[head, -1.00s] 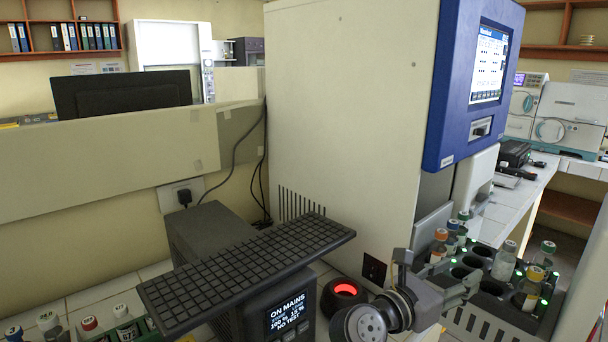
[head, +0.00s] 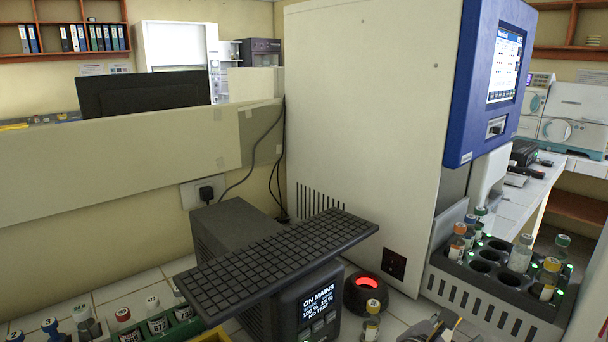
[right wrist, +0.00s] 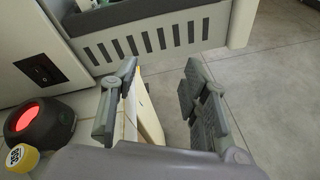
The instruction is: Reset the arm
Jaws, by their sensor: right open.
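My right gripper (right wrist: 161,75) is open and empty in the right wrist view, its two grey fingers apart over the bench edge and the floor. In the head view only a small part of my right gripper (head: 436,328) shows at the bottom edge. A vial with a yellow cap (head: 372,322) stands in front of the red-lit round device (head: 366,292), left of my right gripper. Its yellow cap (right wrist: 22,157) also shows at the lower left of the right wrist view. My left gripper is not in view.
A dark rack (head: 478,284) with several capped vials stands at the right beside the large white cabinet (head: 365,120). A keyboard (head: 285,262) lies on a black power unit (head: 318,300). A green rack (head: 185,328) with capped vials stands at lower left.

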